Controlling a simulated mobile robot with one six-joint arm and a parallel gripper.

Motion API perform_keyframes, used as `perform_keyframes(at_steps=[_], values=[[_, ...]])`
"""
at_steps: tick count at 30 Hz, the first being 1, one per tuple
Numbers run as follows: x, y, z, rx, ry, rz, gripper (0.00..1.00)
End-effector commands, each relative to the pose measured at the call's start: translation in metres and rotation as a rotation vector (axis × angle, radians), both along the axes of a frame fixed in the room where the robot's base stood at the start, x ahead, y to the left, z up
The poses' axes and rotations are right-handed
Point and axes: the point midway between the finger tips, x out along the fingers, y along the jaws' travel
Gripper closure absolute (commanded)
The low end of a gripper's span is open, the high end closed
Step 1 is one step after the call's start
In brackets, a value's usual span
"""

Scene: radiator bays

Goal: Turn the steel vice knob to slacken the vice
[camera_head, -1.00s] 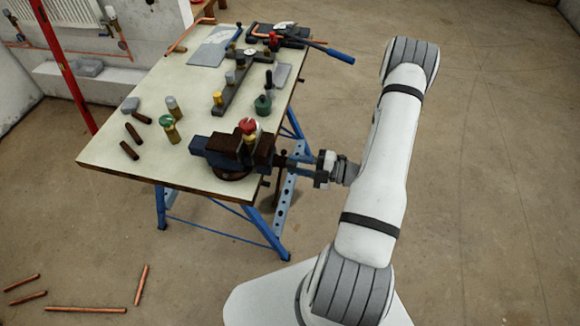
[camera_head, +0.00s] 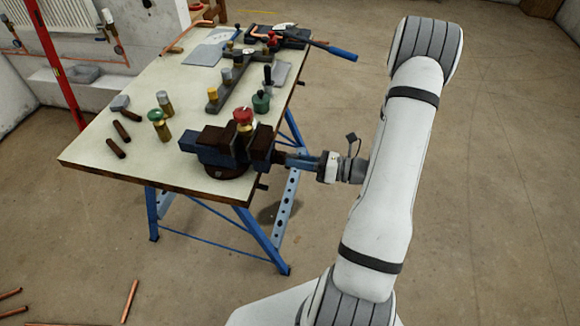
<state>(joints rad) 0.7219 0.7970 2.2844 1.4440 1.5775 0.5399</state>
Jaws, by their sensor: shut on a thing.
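The blue vice (camera_head: 212,142) with dark brown jaws is mounted at the right front edge of the bench (camera_head: 120,172). A brass fitting with a red cap (camera_head: 243,119) stands upright at its jaws. My gripper (camera_head: 281,159) reaches in from the right, level with the vice screw, and its fingers are shut at the vice's right end. The steel vice knob is hidden by the fingers, so how they sit on it cannot be seen in detail.
On the bench are a green-capped brass fitting (camera_head: 159,123), dark rods (camera_head: 117,140), a green-based tool (camera_head: 261,100) and a blue-handled tool (camera_head: 340,54) overhanging the right edge. Copper pipes (camera_head: 130,300) lie on the floor. The floor right of the bench is clear.

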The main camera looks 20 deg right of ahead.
Motion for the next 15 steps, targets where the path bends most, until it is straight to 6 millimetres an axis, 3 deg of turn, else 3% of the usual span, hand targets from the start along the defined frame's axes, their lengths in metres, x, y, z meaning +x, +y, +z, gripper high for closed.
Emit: perform_keyframes(at_steps=[15], values=[[0.0009, 0.0007, -0.0022, -0.299, -0.448, 0.000, 1.00]])
